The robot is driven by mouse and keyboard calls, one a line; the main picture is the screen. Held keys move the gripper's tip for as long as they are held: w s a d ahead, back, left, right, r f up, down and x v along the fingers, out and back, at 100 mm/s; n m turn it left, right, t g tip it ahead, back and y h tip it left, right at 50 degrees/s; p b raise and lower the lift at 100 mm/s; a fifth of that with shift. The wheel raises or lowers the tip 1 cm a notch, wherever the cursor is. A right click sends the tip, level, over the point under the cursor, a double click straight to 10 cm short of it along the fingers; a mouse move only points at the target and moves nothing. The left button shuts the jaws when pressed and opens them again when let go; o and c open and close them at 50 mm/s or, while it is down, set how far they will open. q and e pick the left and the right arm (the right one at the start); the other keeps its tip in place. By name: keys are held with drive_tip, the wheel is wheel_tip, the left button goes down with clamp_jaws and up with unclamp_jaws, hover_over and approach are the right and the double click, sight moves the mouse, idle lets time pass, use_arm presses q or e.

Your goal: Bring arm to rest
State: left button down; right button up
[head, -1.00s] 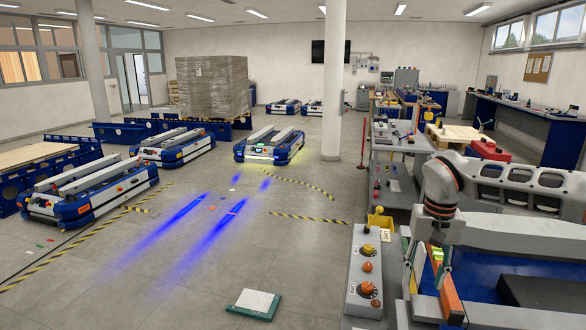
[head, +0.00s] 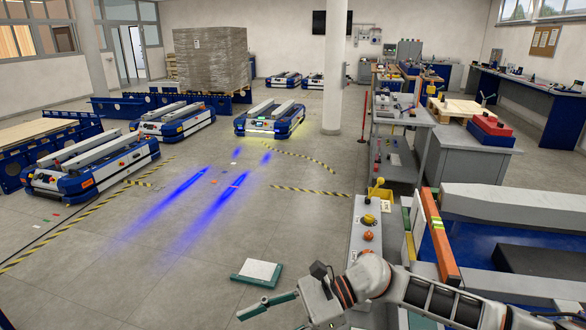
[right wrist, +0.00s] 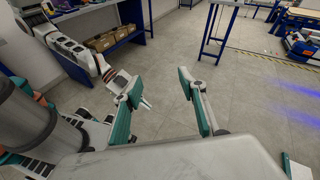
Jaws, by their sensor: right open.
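My right arm comes in from the lower right of the head view, low over the control box and the floor. Its right gripper (head: 268,312) has teal fingers and hangs near the bottom edge, partly cut off. In the right wrist view the right gripper (right wrist: 160,88) is open, its teal fingers spread with nothing between them. Another white and black arm, which looks like my left arm (right wrist: 72,45), shows at the upper left there. Its end is partly hidden behind a teal finger, so its jaws cannot be made out.
A green-edged plate (head: 258,271) lies on the floor near the right gripper. A control box with knobs (head: 363,250) and a blue-bedded bench (head: 480,245) stand at the right. Several blue and white lift carts (head: 270,119) stand farther back. The middle floor is open.

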wheel_tip(320, 180, up, 4)
drive_tip(key=w+a+m+t+y, duration=0.25)
drive_tip(key=m+t+y, duration=0.55)
drive_tip(key=m, duration=1.1)
drive_tip(key=w+d+f+m+t+h, duration=0.3)
drive_tip(key=d+f+m+t+h, duration=0.8)
drive_tip(key=m, duration=0.8)
drive_tip(key=s+d+f+m+g+h, duration=0.2)
drive_tip(key=s+d+f+m+h, duration=0.2)
drive_tip(key=s+d+f+m, duration=0.4)
drive_tip(key=s+d+f+m+g+h, duration=0.3)
drive_tip(key=s+d+f+m+h, duration=0.2)
drive_tip(key=s+d+f+m, duration=0.4)
drive_tip(key=d+f, duration=0.4)
drive_tip(key=f, duration=0.1)
drive_tip(key=shift+f, duration=0.2)
drive_tip(key=shift+w, duration=0.1)
